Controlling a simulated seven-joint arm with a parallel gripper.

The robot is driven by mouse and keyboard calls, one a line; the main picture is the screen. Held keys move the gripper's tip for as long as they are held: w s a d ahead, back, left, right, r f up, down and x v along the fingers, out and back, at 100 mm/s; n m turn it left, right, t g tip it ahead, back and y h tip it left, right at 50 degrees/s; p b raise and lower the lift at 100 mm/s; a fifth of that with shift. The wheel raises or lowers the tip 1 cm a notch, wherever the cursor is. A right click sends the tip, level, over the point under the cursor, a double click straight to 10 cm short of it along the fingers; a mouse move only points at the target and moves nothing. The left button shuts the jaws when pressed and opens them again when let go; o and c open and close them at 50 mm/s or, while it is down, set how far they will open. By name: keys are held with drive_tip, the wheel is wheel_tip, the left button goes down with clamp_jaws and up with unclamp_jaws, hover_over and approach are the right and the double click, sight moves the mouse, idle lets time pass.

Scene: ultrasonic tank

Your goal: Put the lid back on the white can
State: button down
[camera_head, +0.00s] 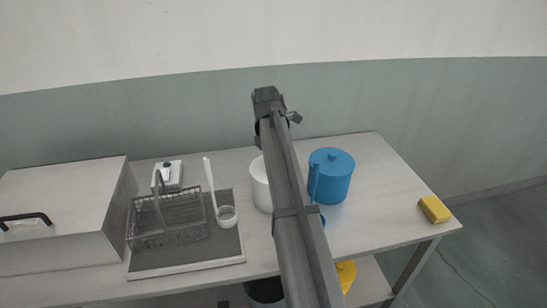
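The white can (260,188) stands on the table near the middle, mostly left of my arm. My arm covers its right side, and I cannot tell from here whether its top is open. No separate lid for it shows clearly; it may be hidden behind my arm. My arm rises from the bottom middle to a dark joint well above the table. A small grey part (293,117) sticks out to the right there. It may belong to my gripper, but its fingers cannot be made out.
A blue lidded can (332,182) stands right of my arm, beside a thin upright blue handle (314,183). A yellow sponge (434,209) lies at the right edge. To the left are a wire basket (166,222), a white ladle (227,217), a small white box (173,174) and a large grey tank (60,215).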

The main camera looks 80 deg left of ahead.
drive_tip(key=shift+c, duration=1.3)
unclamp_jaws()
drive_tip(key=shift+r, duration=0.1)
drive_tip(key=shift+r, duration=3.45)
drive_tip(key=shift+c, duration=0.5)
clamp_jaws()
drive_tip(key=shift+f, duration=2.7)
drive_tip(key=shift+r, duration=0.1)
